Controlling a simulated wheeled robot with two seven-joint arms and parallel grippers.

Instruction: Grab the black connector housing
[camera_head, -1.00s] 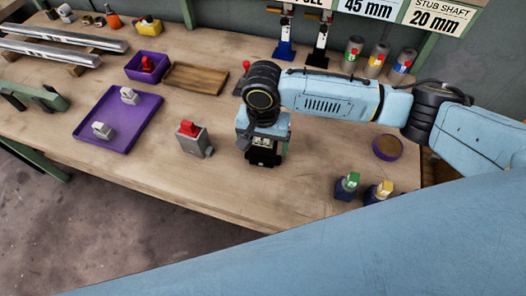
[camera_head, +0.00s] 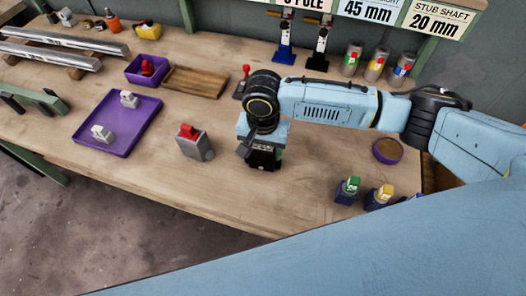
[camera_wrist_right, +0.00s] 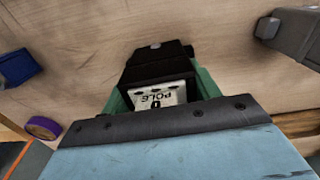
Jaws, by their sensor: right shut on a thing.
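The black connector housing (camera_wrist_right: 150,62) sits between the two green-sided fingers of my right gripper (camera_wrist_right: 160,80) in the right wrist view. A white label (camera_wrist_right: 158,97) reading "POLE" shows at its near side. In the head view my right gripper (camera_head: 264,146) points down over the bench, with the dark housing (camera_head: 263,159) below it, at or very near the bench top. My right gripper is shut on the housing, and its fingers partly hide it. My left gripper is not in view.
A grey block with a red top (camera_head: 193,143) stands just left of my gripper. A purple tray (camera_head: 118,141) with two pale connectors lies further left. Green-topped (camera_head: 348,189) and yellow-topped (camera_head: 379,196) parts stand at the front right. The bench front between is clear.

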